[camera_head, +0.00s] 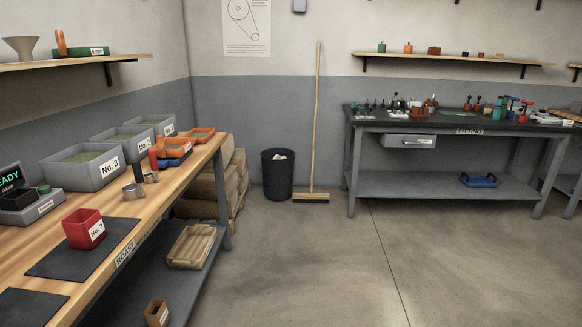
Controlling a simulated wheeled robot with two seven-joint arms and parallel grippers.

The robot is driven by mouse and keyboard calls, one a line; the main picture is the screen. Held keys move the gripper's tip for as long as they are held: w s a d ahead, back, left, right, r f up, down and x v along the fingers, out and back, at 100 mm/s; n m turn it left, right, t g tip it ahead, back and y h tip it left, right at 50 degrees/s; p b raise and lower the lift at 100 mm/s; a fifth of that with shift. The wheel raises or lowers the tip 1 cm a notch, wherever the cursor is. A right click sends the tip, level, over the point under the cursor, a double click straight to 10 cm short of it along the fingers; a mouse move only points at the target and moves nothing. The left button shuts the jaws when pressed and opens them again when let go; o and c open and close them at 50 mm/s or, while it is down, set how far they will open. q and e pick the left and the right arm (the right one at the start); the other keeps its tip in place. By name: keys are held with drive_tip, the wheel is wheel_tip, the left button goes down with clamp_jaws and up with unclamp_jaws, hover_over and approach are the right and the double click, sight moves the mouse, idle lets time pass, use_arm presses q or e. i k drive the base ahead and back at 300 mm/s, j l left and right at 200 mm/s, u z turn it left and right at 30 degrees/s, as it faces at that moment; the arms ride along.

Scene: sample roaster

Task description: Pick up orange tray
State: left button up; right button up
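An orange tray (172,144) stands near the far right end of the wooden roast bench on the left. A blue tray-like thing (174,162) shows right below its front edge, and I cannot tell whether the two are stacked. Just behind is a second orange tray-like thing (205,132) with something green in it, close to the bench's end. Neither of my grippers is in view.
Grey No. 2 and No. 3 bins (100,178) line the wall side of the wooden bench (60,262). A red box (84,230) sits on a dark mat nearer. A black bin (277,176) and a broom (318,130) stand behind. The middle floor is clear.

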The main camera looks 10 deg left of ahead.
sight(200, 136)
drive_tip(key=i+l+u, duration=0.15)
drive_tip(key=i+u, duration=0.2)
drive_tip(key=i, duration=0.15)
drive_tip(key=i+l+u, duration=0.25)
drive_tip(key=i+u, duration=0.15)
drive_tip(key=i+l+u, duration=0.35)
drive_tip(key=i+l, duration=0.1)
drive_tip(key=i, duration=0.1)
